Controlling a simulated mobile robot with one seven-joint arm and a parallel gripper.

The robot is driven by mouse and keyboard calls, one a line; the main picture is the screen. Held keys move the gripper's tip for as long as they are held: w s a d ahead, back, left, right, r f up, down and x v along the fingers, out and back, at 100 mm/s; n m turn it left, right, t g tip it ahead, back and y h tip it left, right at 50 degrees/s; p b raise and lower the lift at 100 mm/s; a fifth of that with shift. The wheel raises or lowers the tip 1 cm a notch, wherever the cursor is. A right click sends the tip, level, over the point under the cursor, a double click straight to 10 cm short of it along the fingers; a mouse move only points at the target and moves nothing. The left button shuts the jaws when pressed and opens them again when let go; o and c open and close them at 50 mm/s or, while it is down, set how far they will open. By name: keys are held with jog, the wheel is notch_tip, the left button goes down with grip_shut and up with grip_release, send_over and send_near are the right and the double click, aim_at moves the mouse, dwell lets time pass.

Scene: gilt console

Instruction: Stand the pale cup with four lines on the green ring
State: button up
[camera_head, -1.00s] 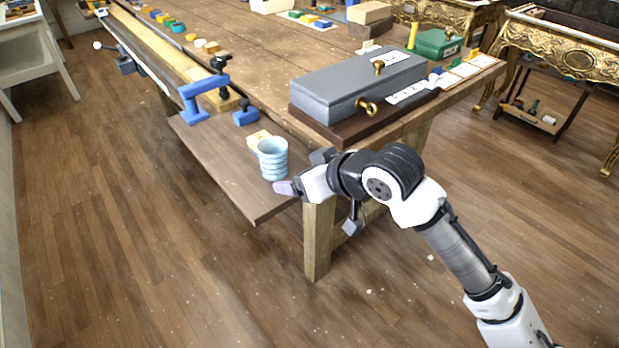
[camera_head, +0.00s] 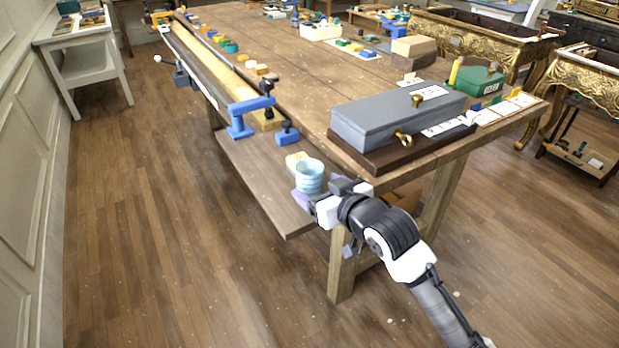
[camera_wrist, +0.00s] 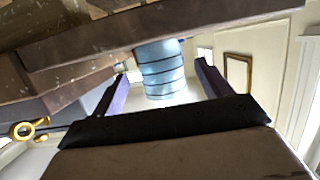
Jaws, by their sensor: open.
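The pale blue cup (camera_head: 309,177) stands upright on the low side shelf at the bench's near end. In the wrist view the cup (camera_wrist: 160,70) hangs upside down in the picture, and several dark lines run around it. My gripper (camera_head: 308,198) is at the cup, its purple fingers open. In the wrist view the open gripper (camera_wrist: 163,68) has one finger on each side of the cup, with gaps between. I cannot make out a green ring for certain; a small teal-green piece (camera_head: 232,47) lies far along the bench's left edge.
A blue clamp (camera_head: 240,118) and a small blue block (camera_head: 287,133) are behind the cup. A grey box (camera_head: 395,112) stands on the bench (camera_head: 290,60) to the right. The floor on the left is clear.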

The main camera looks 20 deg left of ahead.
aim_at(316, 186)
jog(key=p+x, duration=0.2)
jog(key=x, duration=0.1)
jog(key=shift+w+a, duration=0.15)
jog(key=shift+a, duration=0.2)
jog(key=shift+w+a+f, duration=0.3)
jog(key=shift+w+a, duration=0.05)
jog(key=c, duration=1.2)
